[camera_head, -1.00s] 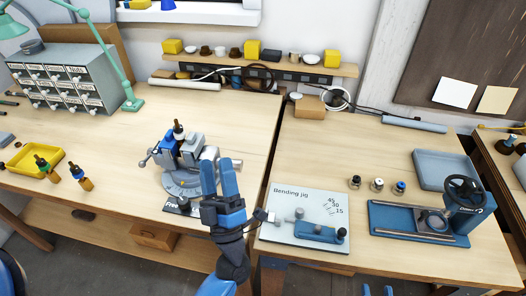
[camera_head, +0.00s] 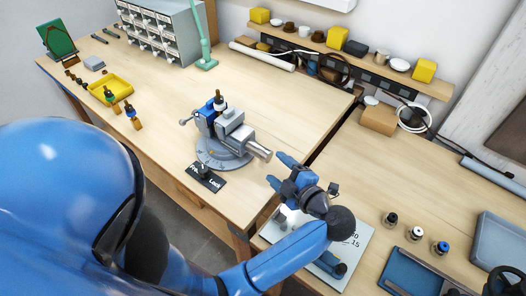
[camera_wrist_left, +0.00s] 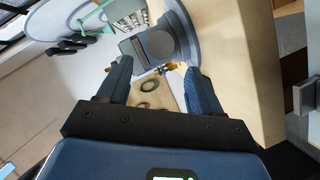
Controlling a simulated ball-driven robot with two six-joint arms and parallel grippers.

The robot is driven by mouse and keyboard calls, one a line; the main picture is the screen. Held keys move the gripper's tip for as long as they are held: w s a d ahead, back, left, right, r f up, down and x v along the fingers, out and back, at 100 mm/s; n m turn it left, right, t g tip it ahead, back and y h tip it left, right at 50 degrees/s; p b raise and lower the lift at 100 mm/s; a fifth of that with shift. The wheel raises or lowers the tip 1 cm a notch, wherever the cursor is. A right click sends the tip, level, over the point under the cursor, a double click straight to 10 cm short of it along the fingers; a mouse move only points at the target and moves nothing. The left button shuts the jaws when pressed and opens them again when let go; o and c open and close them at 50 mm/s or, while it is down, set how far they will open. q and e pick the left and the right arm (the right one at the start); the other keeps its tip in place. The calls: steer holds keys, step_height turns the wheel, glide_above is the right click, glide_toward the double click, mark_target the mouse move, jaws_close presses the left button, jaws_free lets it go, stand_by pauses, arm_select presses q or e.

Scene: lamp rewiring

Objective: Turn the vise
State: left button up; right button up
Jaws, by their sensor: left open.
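The grey and blue vise (camera_head: 232,130) stands on a round graduated base near the front edge of the left bench. Its handle points left and a thick grey bar (camera_head: 258,151) sticks out right. A black-topped piece (camera_head: 219,102) stands upright at its jaws. A dark plate marked Lock (camera_head: 205,178) with a black knob lies in front of the base. My left gripper (camera_head: 279,172) is open and empty, just right of the bar and apart from it. In the left wrist view its fingers (camera_wrist_left: 160,84) are spread, with a grey part beyond.
A yellow tray (camera_head: 108,86) and two upright tools stand left of the vise. The bending jig (camera_head: 346,252) lies below my left gripper, partly hidden by my arm. Several small knobs (camera_head: 415,234) stand on the right bench.

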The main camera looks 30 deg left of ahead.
mark_target(262, 153)
arm_select(q)
steer(key=x, duration=0.6)
steer(key=p+x, duration=0.1)
steer(key=x, duration=0.2)
steer(key=shift+w+d, duration=0.1)
steer(key=shift+w, duration=0.15)
steer(key=shift+s, duration=0.1)
jaws_close()
